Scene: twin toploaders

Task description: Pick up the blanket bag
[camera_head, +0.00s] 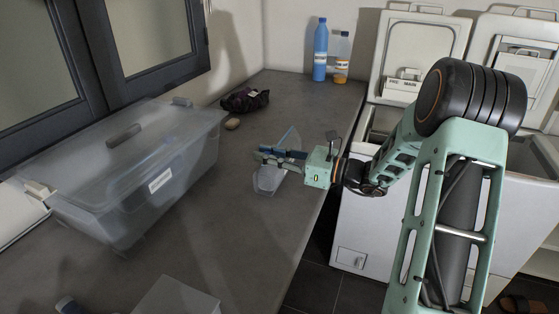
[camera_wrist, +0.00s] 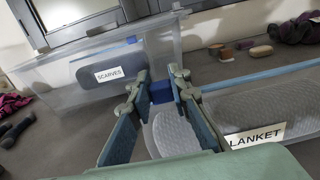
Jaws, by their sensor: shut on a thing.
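The blanket bag (camera_wrist: 255,105) is a clear bag with a blue edge, grey quilted contents and a pale label of which "LANKET" shows. In the wrist view it extends to the right behind my gripper (camera_wrist: 160,80). The fingers are closed about a blue block-like part (camera_wrist: 162,92) at the bag, with grey quilted fabric just below it. In the head view, my gripper (camera_head: 264,156) is over the grey counter, with the translucent bag (camera_head: 268,181) around it and partly hidden. I cannot tell whether the bag touches the counter.
A clear lidded bin (camera_head: 190,160) labelled SCARVES stands left on the counter (camera_head: 245,230). A dark bundle (camera_head: 245,100) and a tan object (camera_head: 232,124) lie behind. White toploaders (camera_head: 375,225) are right.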

